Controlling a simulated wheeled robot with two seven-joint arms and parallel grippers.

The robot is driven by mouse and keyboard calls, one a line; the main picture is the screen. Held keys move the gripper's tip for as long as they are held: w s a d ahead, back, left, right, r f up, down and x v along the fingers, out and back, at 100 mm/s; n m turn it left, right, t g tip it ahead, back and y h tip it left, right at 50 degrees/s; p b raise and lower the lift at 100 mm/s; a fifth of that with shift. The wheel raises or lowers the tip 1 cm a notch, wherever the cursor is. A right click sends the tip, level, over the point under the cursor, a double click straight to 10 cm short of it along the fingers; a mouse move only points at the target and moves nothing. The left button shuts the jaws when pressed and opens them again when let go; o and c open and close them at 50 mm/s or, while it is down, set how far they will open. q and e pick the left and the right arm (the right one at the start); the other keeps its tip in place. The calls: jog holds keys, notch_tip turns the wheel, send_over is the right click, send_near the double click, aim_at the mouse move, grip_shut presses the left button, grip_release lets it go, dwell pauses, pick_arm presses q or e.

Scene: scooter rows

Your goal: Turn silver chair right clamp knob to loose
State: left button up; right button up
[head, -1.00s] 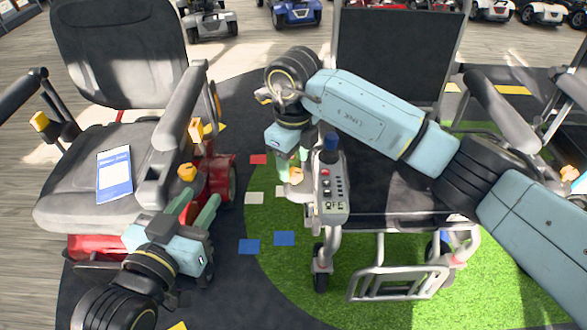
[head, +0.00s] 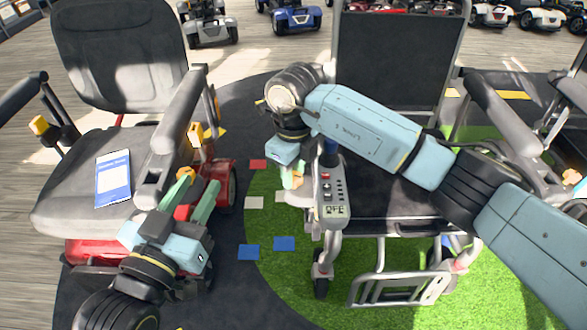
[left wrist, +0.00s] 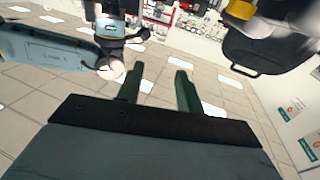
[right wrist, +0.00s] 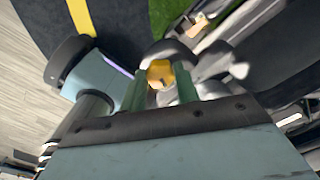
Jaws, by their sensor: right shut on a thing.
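The silver chair (head: 425,190) stands at the right with a black seat and a control box (head: 328,188) reading OFF on the armrest at its picture-left side. My right gripper (head: 292,180) reaches down beside that box. In the right wrist view its fingers are shut on a yellow clamp knob (right wrist: 160,72), with grey metal clamp parts around it. The fingers partly hide the knob in the head view, and I cannot tell its turn setting. My left gripper (head: 199,187) is open and empty in front of the red chair; its fingers stand apart in the left wrist view (left wrist: 158,88).
The red chair (head: 90,150) at the left has a grey seat with a blue-and-white card (head: 113,178) on it and yellow knobs on its arms. More scooters (head: 295,15) stand at the back.

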jog(key=shift+n, duration=2)
jog(key=shift+n+b, duration=0.3)
jog(key=shift+n, duration=0.7)
pick_arm(q)
jog(key=shift+s+d+r+t+h, duration=0.15)
jog(key=shift+r+t+h, duration=0.1)
jog(key=shift+r+t, duration=0.5)
jog(key=shift+s+d+r+t+h, duration=0.1)
jog(key=shift+r+t+h, duration=0.25)
jog(key=shift+r, duration=0.65)
pick_arm(e)
jog(key=shift+s+n, duration=0.1)
jog(key=shift+n, duration=0.8)
jog(key=o, duration=1)
